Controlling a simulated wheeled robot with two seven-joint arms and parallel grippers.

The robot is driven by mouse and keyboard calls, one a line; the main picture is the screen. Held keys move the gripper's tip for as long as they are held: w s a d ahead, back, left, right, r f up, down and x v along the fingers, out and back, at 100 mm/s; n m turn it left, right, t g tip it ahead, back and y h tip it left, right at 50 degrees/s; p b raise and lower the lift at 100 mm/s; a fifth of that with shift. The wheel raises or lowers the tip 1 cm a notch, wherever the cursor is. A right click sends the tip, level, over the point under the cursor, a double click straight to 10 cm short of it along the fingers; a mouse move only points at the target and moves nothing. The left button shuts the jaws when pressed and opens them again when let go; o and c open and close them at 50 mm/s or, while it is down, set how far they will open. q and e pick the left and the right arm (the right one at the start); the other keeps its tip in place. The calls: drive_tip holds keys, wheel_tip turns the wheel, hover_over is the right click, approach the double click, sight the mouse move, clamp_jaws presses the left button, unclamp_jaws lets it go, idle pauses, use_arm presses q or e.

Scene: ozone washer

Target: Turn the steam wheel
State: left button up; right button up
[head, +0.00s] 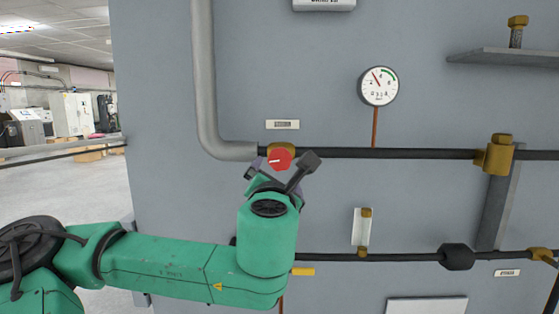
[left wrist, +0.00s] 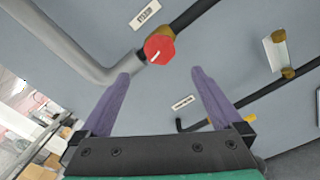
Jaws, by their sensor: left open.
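The steam wheel is a small red faceted knob (head: 280,159) with a white pointer mark, on a brass fitting in the dark upper pipe on the grey wall. It also shows in the left wrist view (left wrist: 160,49), centred beyond the fingertips. My left gripper (left wrist: 160,73) is open, with its two purple fingers spread either side of the knob's line. The knob appears ahead of the tips, with nothing between the fingers. In the head view my wrist hides most of the gripper, just below the knob. My right gripper is not in view.
A round gauge (head: 379,86) is above the pipe on the right. A label plate (head: 283,124) sits above the knob. A thick grey pipe (head: 203,80) bends in from the left. A lower dark pipe (head: 400,257) has a black fitting (head: 456,257). A shelf (head: 505,57) juts out at upper right.

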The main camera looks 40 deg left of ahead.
sight(280, 161)
use_arm(q)
drive_tip(key=p+x, duration=0.6)
drive_tip(key=x, duration=0.7)
drive_tip(key=shift+w+a, duration=0.1)
drive_tip(key=shift+w, duration=0.15)
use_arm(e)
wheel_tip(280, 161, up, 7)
use_arm(q)
drive_tip(key=shift+c, duration=0.3)
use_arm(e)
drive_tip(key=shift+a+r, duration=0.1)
use_arm(q)
drive_tip(key=c, duration=1.2)
